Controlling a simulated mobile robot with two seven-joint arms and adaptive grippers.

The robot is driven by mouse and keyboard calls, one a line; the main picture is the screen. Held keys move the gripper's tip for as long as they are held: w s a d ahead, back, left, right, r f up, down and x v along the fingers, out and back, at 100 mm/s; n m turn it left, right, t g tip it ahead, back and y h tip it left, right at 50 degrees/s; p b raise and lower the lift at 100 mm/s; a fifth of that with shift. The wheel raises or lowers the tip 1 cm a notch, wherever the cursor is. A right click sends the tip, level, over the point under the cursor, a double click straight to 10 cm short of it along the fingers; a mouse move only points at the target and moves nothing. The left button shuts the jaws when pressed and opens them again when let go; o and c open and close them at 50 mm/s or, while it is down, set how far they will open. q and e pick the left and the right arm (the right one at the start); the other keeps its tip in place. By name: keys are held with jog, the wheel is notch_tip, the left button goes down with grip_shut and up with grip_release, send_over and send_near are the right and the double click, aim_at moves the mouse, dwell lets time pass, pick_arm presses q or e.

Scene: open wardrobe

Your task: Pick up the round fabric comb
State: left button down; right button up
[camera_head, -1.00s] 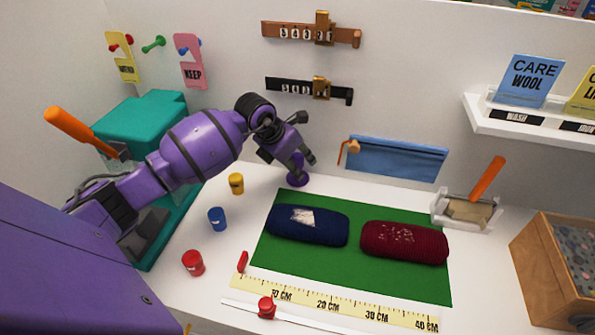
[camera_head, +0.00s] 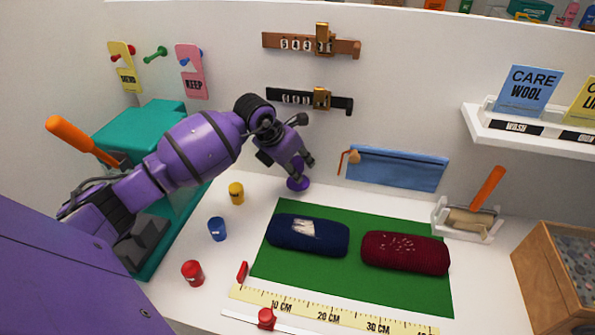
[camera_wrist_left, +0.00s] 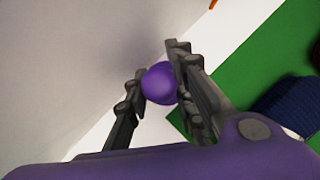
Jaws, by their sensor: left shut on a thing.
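The round fabric comb is a small purple round thing (camera_head: 298,183) near the back edge of the white table, behind the green mat. It also shows in the left wrist view (camera_wrist_left: 160,84), between the two fingers. My left gripper (camera_head: 297,168) comes down over it from the left and is shut on it. In the left wrist view the dark fingers (camera_wrist_left: 155,82) stand on either side of the purple knob. The comb's underside is hidden, and I cannot tell whether it touches the table. My right gripper is not in view.
A green mat (camera_head: 345,280) holds a navy roll (camera_head: 307,237) and a dark red roll (camera_head: 405,252). Yellow (camera_head: 236,194), blue (camera_head: 217,229) and red (camera_head: 193,272) pots stand left of it. A blue pouch (camera_head: 398,169) hangs on the wall close right of my gripper.

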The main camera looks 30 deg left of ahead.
pick_arm(q)
jog(key=s+d+r, duration=0.7)
jog(key=s+r, duration=0.4)
jog(key=shift+s+d+b, duration=0.35)
